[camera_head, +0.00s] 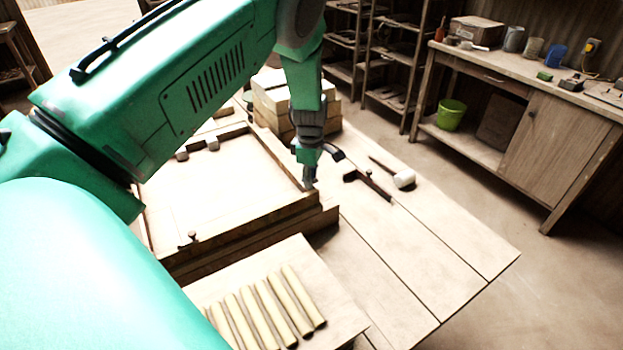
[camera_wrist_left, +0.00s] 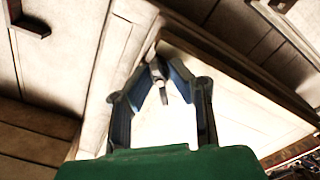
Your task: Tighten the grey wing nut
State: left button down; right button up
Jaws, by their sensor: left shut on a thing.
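A wooden press frame (camera_head: 245,216) lies on the workbench, with a pale panel inside it. My left gripper (camera_head: 309,184) points down at the frame's right front corner. In the left wrist view my left gripper (camera_wrist_left: 160,78) has its fingertips closed around a small grey piece, the grey wing nut (camera_wrist_left: 158,70), at the frame's corner. The fingers hide most of the nut, so how far it is turned does not show. Another small knob-like fastener (camera_head: 189,237) stands at the frame's front left corner. My right gripper does not show.
Several pale wooden strips (camera_head: 270,312) lie on a board in front of the frame. A dark clamp (camera_head: 372,184) and a white-headed mallet (camera_head: 403,179) lie to the right. Stacked wooden blocks (camera_head: 268,100) stand behind. The bench's right front part is clear.

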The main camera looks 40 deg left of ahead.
pick_arm(q)
jog(key=m, duration=0.4)
jog(key=shift+w+a+r+m, duration=0.15)
jog(key=shift+m, duration=1.75)
jog(key=shift+w+r, duration=0.1)
jog(key=c, duration=1.5)
grip_release()
jog(key=shift+c, duration=0.2)
jog(key=shift+o, duration=0.3)
jog(key=shift+f, duration=0.2)
notch_tip(320, 180, up, 12)
